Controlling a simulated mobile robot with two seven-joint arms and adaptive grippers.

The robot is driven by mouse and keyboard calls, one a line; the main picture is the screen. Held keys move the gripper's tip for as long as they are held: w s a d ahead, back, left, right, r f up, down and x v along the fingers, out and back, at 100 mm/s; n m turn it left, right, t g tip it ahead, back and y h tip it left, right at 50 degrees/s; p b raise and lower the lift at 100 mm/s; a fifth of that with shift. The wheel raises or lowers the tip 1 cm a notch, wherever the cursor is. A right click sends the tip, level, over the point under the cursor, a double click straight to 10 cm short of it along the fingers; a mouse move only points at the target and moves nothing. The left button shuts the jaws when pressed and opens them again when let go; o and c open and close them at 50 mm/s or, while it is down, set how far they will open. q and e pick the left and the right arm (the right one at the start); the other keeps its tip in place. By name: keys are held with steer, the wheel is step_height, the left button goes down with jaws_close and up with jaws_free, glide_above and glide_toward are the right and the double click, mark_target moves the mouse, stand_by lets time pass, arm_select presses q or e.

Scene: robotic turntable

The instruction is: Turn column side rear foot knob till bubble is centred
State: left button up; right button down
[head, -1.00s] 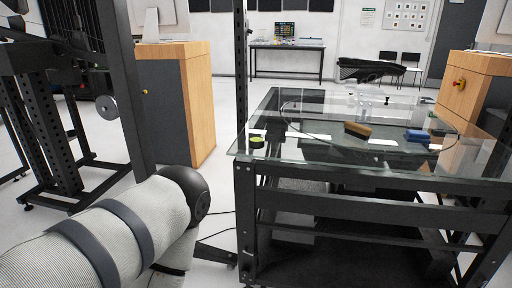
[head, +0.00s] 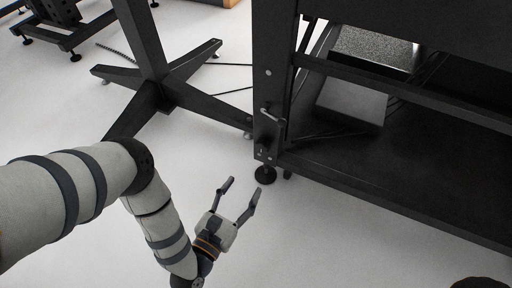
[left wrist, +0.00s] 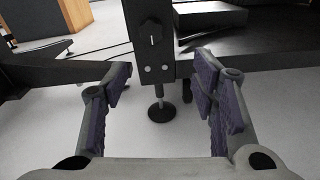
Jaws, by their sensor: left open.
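The table leg (head: 268,85) ends in a levelling foot with a round black pad (head: 265,174) on the floor. In the left wrist view, a dark lobed knob (left wrist: 152,35) sits on the leg's face, above the threaded stem and pad (left wrist: 161,110). My left gripper (head: 244,186) is open and empty, low over the floor, just in front and to the left of the foot. In the left wrist view its two fingers (left wrist: 163,75) frame the foot from either side, apart from it. The bubble level is out of view. My right gripper is not in view.
A black column base with splayed legs (head: 163,93) stands left of the table, one leg reaching close to the table leg. The table's lower shelf (head: 420,175) holds a grey box (head: 352,100). The white floor in front is clear.

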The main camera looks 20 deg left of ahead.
mark_target(261, 147)
arm_select(q)
steer(key=shift+n+t, duration=0.4)
steer(key=shift+n, duration=0.2)
steer(key=w+b, duration=0.1)
steer(key=w, duration=0.3)
steer(key=w+b, duration=0.1)
steer(key=w, duration=0.3)
steer(key=w+b, duration=0.1)
steer(key=w, duration=0.4)
steer(key=shift+a+r+b, duration=0.25)
steer(key=shift+a+b, duration=0.05)
steer(key=shift+b, duration=0.1)
steer(key=shift+c, duration=0.3)
steer(key=c, duration=1.1)
